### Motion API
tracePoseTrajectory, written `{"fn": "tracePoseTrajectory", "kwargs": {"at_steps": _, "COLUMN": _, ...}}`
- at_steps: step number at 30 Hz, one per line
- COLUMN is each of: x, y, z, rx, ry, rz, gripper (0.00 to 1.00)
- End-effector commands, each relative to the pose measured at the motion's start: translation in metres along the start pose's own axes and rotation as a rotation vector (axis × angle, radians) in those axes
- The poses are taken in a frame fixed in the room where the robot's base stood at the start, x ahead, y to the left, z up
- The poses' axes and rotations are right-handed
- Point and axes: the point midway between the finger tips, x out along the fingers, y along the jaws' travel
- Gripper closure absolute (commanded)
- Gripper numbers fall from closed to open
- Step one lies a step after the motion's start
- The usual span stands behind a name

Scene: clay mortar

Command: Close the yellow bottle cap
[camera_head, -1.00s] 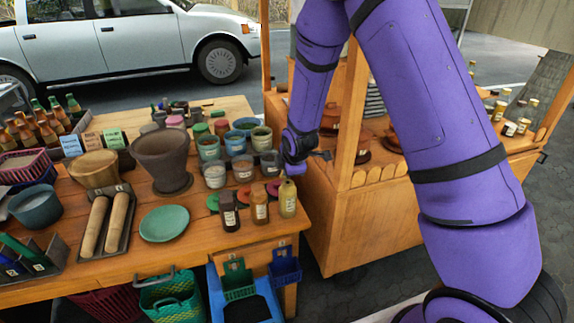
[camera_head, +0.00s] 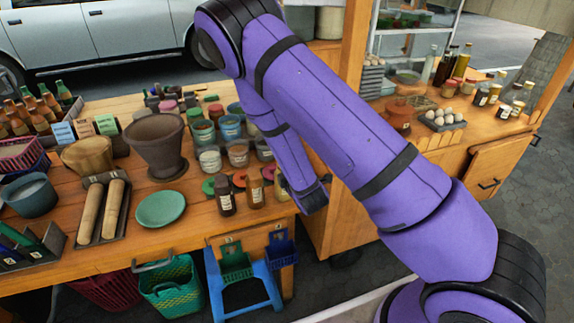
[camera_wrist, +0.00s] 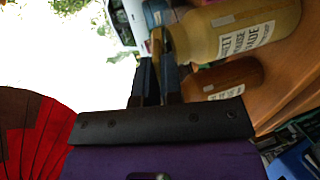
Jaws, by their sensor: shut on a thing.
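The yellow bottle (camera_wrist: 245,30), with a white label, lies across the upper part of the wrist view, its neck toward the left. In the head view the yellow bottle (camera_head: 281,186) stands at the table's front right edge, partly covered by my arm. The yellow cap (camera_wrist: 157,45) shows edge-on at the bottle's mouth, between my fingers. My gripper (camera_wrist: 159,70) is shut on this cap from the side. I cannot tell whether the cap is seated on the neck. In the head view my fingers are hidden by my arm.
A brown bottle (camera_head: 255,192) and a dark bottle (camera_head: 226,196) stand close beside the yellow bottle. Jars (camera_head: 238,152) and coloured lids (camera_head: 208,186) are just behind. A green plate (camera_head: 160,209) lies to the left. The wooden cart (camera_head: 440,150) is to the right.

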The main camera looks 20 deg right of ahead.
Motion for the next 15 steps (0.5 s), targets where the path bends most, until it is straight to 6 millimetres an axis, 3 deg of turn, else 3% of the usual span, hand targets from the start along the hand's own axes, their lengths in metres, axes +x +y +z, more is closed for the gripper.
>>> {"fn": "tracePoseTrajectory", "kwargs": {"at_steps": 15, "x": 0.0001, "y": -0.0097, "z": -0.0002, "rx": 0.001, "ry": 0.0, "rz": 0.131, "gripper": 1.0}}
